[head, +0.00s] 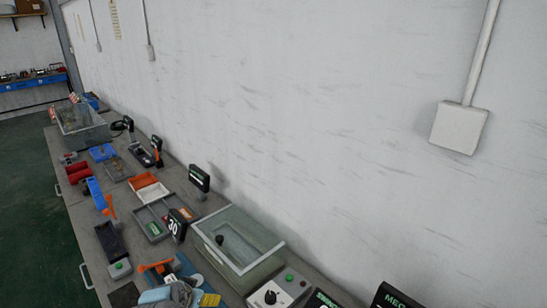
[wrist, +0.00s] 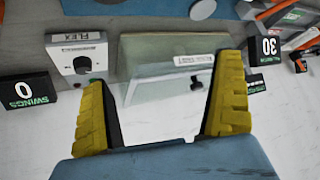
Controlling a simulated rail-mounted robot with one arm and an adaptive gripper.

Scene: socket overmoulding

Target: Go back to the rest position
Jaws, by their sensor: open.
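My gripper (wrist: 165,68) shows in the wrist view with its two yellow ridged fingers wide apart and nothing held between them. A clear-walled tank (wrist: 150,50) shows beyond and between the fingers; I cannot tell the distance.
The long bench (head: 78,214) is crowded with trays and tools. A control box with a knob (head: 272,295) is beside the tank; it also shows in the wrist view (wrist: 77,55). A "30" sign (head: 177,226) and a "SWINGS" counter (wrist: 27,91) stand close by. The green floor is clear.

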